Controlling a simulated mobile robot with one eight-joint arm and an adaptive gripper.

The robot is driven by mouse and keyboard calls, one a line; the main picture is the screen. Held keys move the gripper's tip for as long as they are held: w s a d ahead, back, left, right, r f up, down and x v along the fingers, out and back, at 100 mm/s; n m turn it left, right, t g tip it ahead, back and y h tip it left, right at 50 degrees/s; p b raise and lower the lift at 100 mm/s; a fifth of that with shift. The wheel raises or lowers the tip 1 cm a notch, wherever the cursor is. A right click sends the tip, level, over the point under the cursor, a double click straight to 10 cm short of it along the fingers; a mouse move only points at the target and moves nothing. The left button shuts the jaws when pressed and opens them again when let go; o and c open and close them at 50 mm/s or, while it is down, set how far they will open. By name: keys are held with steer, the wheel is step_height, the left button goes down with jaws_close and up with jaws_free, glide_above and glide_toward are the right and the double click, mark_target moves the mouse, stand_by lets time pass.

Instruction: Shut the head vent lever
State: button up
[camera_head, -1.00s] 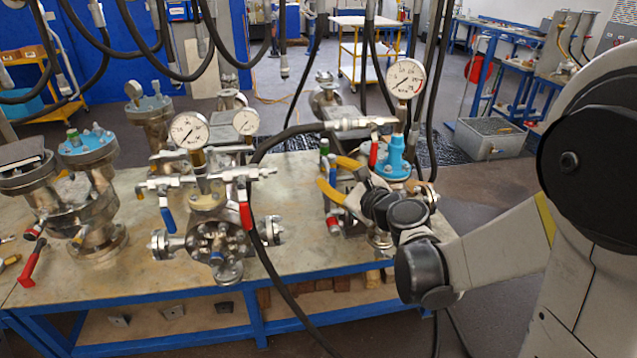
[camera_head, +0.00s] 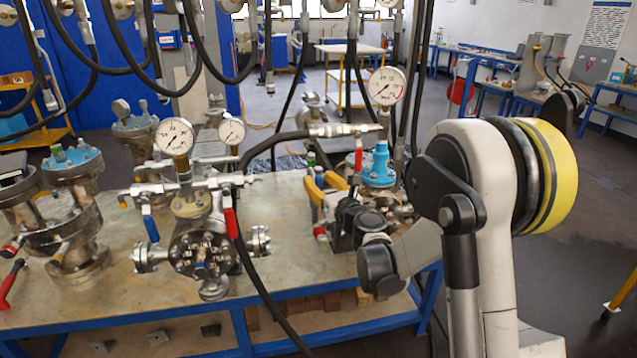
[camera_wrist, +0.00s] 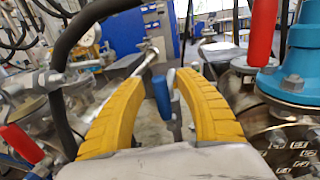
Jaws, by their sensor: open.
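My gripper (camera_head: 319,182) is open, its yellow fingers beside the blue-topped vessel (camera_head: 380,168) at the right of the bench. In the wrist view, my gripper (camera_wrist: 162,72) has a small blue lever handle (camera_wrist: 163,97) between its fingers, with no clear contact. A red lever (camera_wrist: 262,35) stands upright at the right, close to the blue vessel top (camera_wrist: 292,82). In the head view this upright red lever (camera_head: 358,160) is beside the blue top. Another red handle (camera_wrist: 20,142) lies at lower left. I cannot tell which handle is the head vent lever.
A central flanged vessel (camera_head: 200,245) with gauges stands left of my gripper. Another blue-topped vessel (camera_head: 75,200) stands farther left. Black hoses (camera_head: 262,290) hang over the bench (camera_head: 130,305). A large gauge (camera_head: 386,86) rises above the right vessel.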

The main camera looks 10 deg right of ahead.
steer(key=shift+w, duration=0.3)
jaws_close()
steer(key=shift+a, duration=0.15)
